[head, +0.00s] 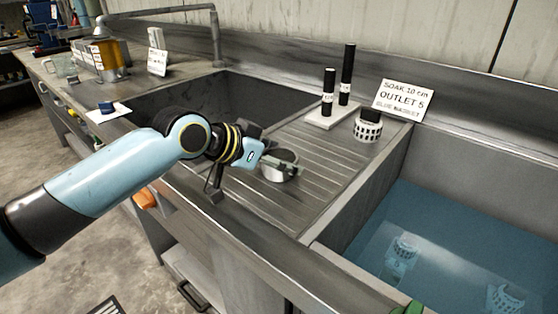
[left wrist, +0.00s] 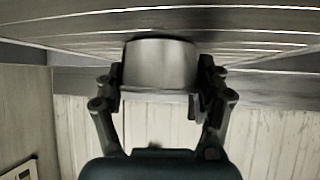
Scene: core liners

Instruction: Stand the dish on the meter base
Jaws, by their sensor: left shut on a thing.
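A small round metal dish (head: 281,170) is at the left part of the ribbed drainboard (head: 300,205). My left gripper (head: 270,160) is shut on it from the left. In the left wrist view the dish (left wrist: 160,66) sits between the two fingers of my left gripper (left wrist: 160,85), close to the ribbed metal; I cannot tell whether it touches. I cannot tell for sure which thing is the meter base. A small blue object (head: 106,107) stands on a white plate (head: 122,113) at the left. My right gripper is not in view.
A white block (head: 332,116) with two black cylinders and a perforated white cup (head: 367,130) stand at the drainboard's back. A sign (head: 403,101) leans behind. An empty basin (head: 190,100) lies left; a water-filled basin (head: 440,225) holds two perforated pieces at right.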

